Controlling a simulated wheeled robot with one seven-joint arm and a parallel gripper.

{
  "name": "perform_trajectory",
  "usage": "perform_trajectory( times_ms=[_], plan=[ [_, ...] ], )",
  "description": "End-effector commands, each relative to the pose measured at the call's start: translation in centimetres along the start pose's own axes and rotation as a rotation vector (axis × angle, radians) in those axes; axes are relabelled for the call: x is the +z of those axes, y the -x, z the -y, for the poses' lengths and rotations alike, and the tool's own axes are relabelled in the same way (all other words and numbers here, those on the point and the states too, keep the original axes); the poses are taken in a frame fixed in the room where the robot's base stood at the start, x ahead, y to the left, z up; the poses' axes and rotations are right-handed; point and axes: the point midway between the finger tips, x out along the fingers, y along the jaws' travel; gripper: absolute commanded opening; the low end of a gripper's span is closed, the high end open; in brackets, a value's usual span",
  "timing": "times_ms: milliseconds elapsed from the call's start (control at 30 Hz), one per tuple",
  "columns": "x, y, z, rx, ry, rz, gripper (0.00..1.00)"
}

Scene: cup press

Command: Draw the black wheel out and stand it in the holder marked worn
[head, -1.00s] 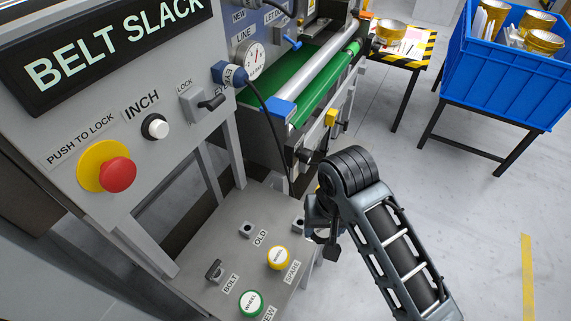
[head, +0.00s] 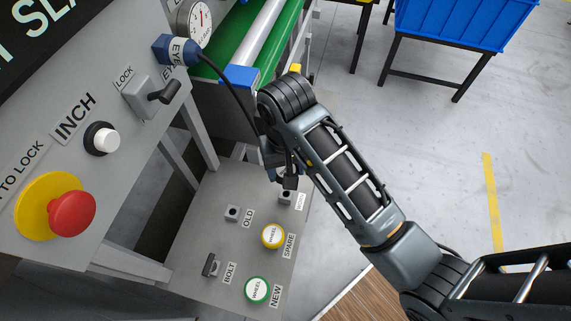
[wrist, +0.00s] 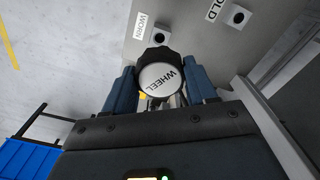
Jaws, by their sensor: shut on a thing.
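The black wheel (wrist: 161,76), with a white face lettered WHEEL, is between the two blue fingers of my gripper (wrist: 163,84) in the wrist view. My gripper is shut on it. In the head view my gripper (head: 282,172) is over the far right part of the grey shelf, close by the worn holder (head: 285,197). My gripper mostly hides the wheel there.
The grey shelf (head: 205,255) also bears the empty OLD holder (head: 232,213), the yellow-rimmed spare wheel (head: 272,235), the green-rimmed new wheel (head: 257,290) and a bolt (head: 210,265). The eye's cable (head: 236,92) hangs near my gripper. Open floor lies right.

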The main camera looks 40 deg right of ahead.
Motion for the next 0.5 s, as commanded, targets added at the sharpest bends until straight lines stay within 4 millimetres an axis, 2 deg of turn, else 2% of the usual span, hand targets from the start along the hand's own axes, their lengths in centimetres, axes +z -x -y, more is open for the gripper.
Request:
perform_trajectory(
  times_ms=[200,500],
  plan=[
    [0.0,-2.3,0.0,0.0,-0.001,0.001,0.2],
    [0.0,-4.5,0.0,0.0,-0.001,0.0,0.2]
  ],
)
